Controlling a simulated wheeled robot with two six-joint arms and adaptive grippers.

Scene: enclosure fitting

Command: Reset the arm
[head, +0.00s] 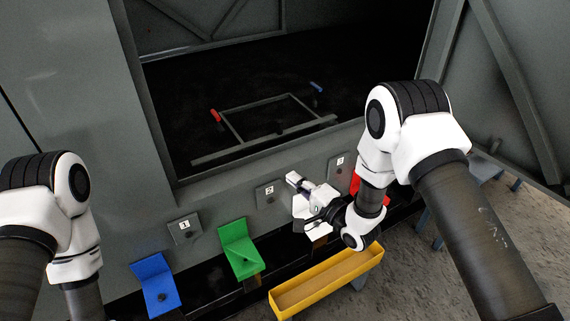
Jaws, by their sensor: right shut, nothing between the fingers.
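My right arm comes in from the right side of the head view. Its gripper (306,188) is shut and empty, in front of the cabinet's lower front panel near the plate marked 2 (269,193). My left arm (50,215) shows at the left edge, bent downward; its gripper is out of the picture. A yellow tray (327,283) lies below my right wrist and looks empty. My right wrist hides part of the panel and part of a red bracket (355,184).
A blue bracket (155,283) and a green bracket (240,248) sit along the cabinet's front, below the plate marked 1 (185,228). A grey frame (265,118) with red and blue ends is inside the dark opening. An open door (505,80) stands at right.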

